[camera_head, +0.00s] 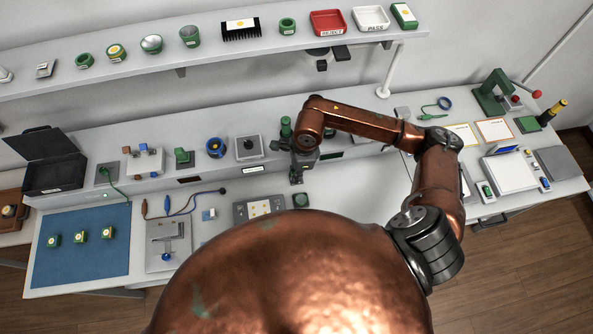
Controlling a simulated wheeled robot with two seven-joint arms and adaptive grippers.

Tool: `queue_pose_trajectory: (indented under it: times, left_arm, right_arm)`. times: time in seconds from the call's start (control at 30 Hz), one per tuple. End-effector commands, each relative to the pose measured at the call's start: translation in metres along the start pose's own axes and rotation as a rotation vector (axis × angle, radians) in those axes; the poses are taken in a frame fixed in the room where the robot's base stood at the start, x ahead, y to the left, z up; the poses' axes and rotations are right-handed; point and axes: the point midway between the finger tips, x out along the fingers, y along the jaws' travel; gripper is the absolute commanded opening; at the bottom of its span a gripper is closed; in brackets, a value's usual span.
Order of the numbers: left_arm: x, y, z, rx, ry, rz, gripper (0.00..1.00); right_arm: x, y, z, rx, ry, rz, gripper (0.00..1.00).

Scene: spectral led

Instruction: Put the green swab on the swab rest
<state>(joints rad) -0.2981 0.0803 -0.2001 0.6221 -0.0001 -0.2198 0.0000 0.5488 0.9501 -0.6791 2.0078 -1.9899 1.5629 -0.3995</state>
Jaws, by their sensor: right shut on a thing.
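My right gripper (296,178) points down over the middle of the bench, at the front edge of the raised back ledge. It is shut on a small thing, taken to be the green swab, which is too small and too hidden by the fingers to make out. A green upright cylinder (286,126) stands just behind the gripper. I cannot tell for sure which fixture is the swab rest. A grey panel (259,208) with several small light spots lies in front and left of the gripper. My left gripper is not in view.
A blue mat (82,246) with several green pieces lies at the left, beside a grey fixture (168,246). A shelf (200,57) runs above. Papers and a white tray (510,172) are at the right.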

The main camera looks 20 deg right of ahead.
Motion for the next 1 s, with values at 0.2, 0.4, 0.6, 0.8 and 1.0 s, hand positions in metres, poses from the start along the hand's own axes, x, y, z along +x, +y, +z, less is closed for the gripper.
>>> queue_pose_trajectory:
  times: [0.2, 0.4, 0.6, 0.8, 1.0]
  left_arm:
    - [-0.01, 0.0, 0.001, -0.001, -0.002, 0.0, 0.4]
    - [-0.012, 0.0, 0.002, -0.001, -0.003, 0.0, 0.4]
    - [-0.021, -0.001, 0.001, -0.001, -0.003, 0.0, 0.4]
    - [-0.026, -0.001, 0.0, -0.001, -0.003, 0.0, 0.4]
    - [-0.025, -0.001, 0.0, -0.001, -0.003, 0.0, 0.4]
  right_arm:
    - [0.035, -0.032, -0.014, 0.004, 0.0, 0.002, 0.0]
    - [0.051, -0.045, -0.02, 0.001, -0.001, 0.001, 0.0]
    - [0.071, -0.049, -0.024, 0.001, -0.001, 0.004, 0.0]
    - [0.087, -0.051, -0.027, -0.001, -0.001, -0.001, 0.0]
    - [0.088, -0.051, -0.027, -0.002, 0.0, -0.001, 0.0]
